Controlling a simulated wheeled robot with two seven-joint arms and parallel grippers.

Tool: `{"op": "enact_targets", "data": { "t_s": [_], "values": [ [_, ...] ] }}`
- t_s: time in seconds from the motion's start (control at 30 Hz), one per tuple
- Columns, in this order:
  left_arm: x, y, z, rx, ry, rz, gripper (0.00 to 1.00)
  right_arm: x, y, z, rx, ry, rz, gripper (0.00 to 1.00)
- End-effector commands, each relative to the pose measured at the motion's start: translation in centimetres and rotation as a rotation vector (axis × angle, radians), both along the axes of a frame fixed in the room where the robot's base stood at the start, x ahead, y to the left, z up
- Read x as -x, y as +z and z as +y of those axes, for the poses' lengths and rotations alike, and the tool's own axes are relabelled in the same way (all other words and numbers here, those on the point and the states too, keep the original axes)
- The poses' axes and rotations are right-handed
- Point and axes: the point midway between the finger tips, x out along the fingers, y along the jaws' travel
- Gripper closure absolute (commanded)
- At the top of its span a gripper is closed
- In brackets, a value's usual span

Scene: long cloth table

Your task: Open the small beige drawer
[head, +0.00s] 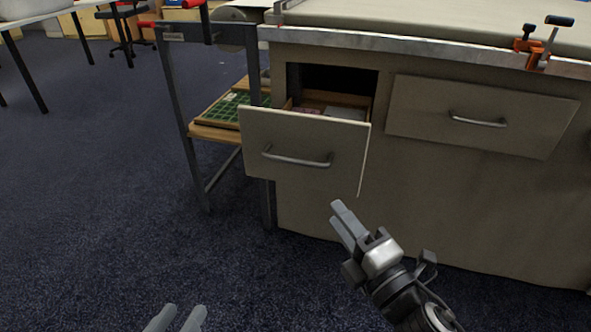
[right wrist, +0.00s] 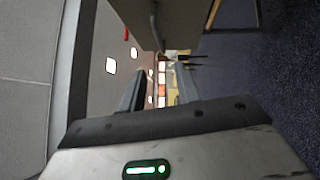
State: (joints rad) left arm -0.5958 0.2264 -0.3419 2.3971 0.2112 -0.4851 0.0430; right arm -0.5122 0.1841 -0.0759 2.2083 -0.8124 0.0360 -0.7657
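The beige drawer (head: 303,150) at the left of the cabinet is pulled out, with a dark gap above it and some contents partly showing inside. Its grey bar handle (head: 296,158) is on the front. My right gripper (head: 342,212) is below and right of this drawer front, apart from the handle. In the right wrist view its two fingers (right wrist: 161,80) are spread with nothing between them. The handle also shows beyond them in that view (right wrist: 156,28). My left gripper (head: 176,312) shows only its fingertips at the bottom edge, apart and empty.
A second beige drawer (head: 482,117) to the right is shut. Orange clamps (head: 530,45) sit on the worktop edge. A side frame with a wooden shelf (head: 215,132) and green grid tray (head: 228,108) stands left of the open drawer. Blue carpet (head: 110,190) at left is clear.

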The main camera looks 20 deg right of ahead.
Motion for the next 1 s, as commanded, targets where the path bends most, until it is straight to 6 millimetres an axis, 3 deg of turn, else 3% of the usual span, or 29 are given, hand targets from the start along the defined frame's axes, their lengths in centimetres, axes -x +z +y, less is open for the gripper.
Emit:
{"op": "enact_targets", "data": {
  "t_s": [0.17, 0.7, 1.0],
  "values": [
    [0.0, 0.2, 0.0, -0.006, 0.0, 0.0, 0.64, -2.2, 0.6, 0.5, 0.001, 0.002, -0.005, 0.68],
    [0.0, -0.1, 0.0, 0.001, -0.001, 0.001, 0.64, -12.9, 1.9, 2.6, 0.001, 0.0, -0.003, 0.68],
    [0.0, -0.1, -0.1, 0.013, -0.001, 0.001, 0.64, -15.2, 2.1, 3.0, 0.0, -0.001, -0.001, 0.68]
  ]
}}
